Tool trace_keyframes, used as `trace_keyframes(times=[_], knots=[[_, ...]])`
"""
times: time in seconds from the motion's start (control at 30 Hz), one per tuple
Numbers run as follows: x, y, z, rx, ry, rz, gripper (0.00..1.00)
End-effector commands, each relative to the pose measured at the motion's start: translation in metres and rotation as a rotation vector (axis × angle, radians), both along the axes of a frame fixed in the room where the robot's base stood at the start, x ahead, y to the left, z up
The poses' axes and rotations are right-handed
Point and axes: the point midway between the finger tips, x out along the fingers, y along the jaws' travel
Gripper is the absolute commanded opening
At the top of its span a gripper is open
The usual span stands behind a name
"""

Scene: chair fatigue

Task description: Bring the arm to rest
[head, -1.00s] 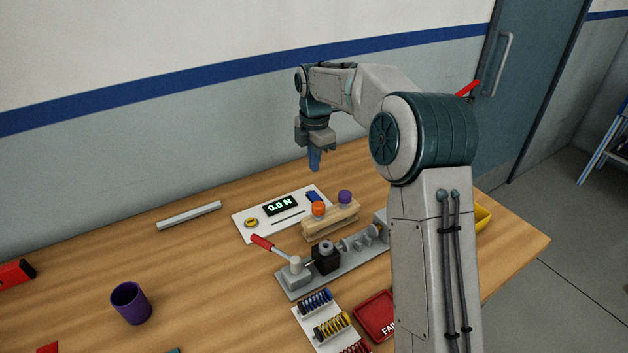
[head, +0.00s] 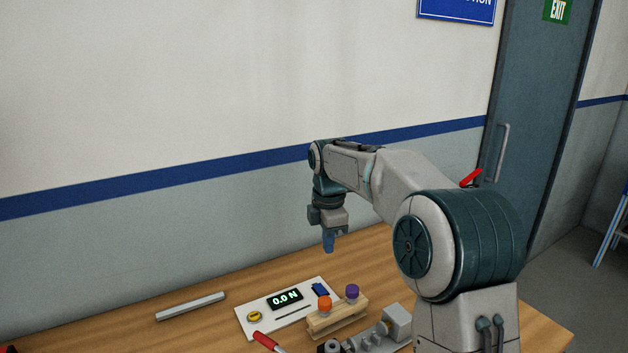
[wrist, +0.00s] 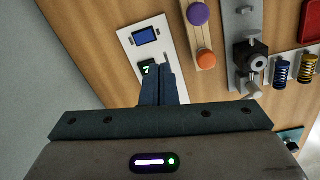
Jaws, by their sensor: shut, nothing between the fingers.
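My gripper (head: 329,243) hangs pointing down above the far part of the wooden table, in the head view. Its two blue fingers are shut together with nothing between them, and they also show in the wrist view (wrist: 157,86). The fingers are apart from everything on the table. In the wrist view they cover part of a white panel (wrist: 128,40) with a small display. My arm is folded over at the elbow, on the right of the head view.
The white panel with a "0.0 N" display (head: 285,299) lies below my gripper. A wooden block (head: 337,317) bears orange and purple knobs. A grey fixture (head: 385,332) stands nearer. A grey bar (head: 190,306) lies left. The wall (head: 150,240) is behind; a door (head: 540,110) is right.

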Motion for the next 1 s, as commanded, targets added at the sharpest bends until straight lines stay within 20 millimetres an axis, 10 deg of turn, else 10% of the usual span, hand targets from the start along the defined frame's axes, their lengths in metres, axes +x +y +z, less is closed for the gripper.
trace_keyframes(times=[0.5, 1.0], knots=[[-0.130, -0.059, 0.017, 0.047, -0.104, -0.783, 0.00], [-0.264, -0.104, -0.022, 0.216, -0.154, -1.560, 0.00]])
